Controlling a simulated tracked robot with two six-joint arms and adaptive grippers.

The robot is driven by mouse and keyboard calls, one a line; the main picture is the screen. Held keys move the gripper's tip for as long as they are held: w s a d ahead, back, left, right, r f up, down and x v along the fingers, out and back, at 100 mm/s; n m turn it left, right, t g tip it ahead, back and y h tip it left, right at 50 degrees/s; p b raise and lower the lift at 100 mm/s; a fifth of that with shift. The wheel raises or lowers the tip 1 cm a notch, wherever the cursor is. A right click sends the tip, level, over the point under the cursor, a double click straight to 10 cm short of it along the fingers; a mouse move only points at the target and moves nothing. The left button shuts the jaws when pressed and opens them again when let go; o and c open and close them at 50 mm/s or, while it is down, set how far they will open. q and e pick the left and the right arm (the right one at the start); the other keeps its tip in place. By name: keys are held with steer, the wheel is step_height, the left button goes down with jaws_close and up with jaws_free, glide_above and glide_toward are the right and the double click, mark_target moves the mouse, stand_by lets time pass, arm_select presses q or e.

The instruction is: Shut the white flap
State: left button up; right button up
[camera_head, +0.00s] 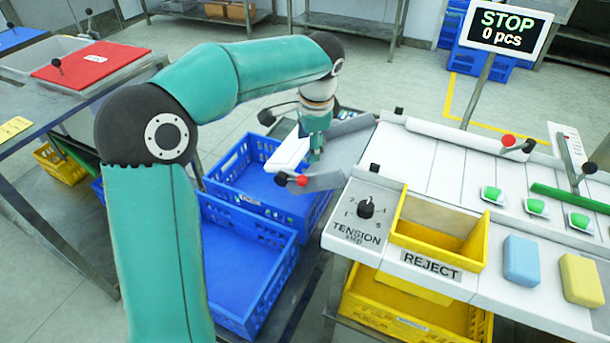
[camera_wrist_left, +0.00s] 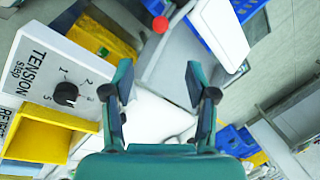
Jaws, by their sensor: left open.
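The white flap (camera_head: 287,154) is a flat white panel at the lower end of the grey chute, sticking out over the blue crate. It also shows in the left wrist view (camera_wrist_left: 220,35), beyond my fingers and to the right. My left gripper (camera_head: 316,155) is just above the chute, beside the flap, pointing down. In the left wrist view its two fingers (camera_wrist_left: 158,88) are spread with nothing gripped between them. I cannot tell from here whether a finger touches the flap. The flap's hinge is partly hidden by my gripper. My right gripper is not in view.
A red knob (camera_head: 302,181) sits on the chute's near side wall. Blue crates (camera_head: 262,290) stand below the chute. The tension dial (camera_head: 366,208) and yellow reject bin (camera_head: 440,238) are close on the right. A STOP display (camera_head: 500,28) stands behind.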

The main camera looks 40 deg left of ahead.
mark_target(302, 178)
arm_select(q)
steer(key=b+x, duration=0.1)
steer(key=x, duration=1.4)
steer(key=shift+s+a+f, duration=0.1)
steer(key=shift+a+f, duration=0.05)
steer(key=shift+a, duration=0.05)
jaws_close()
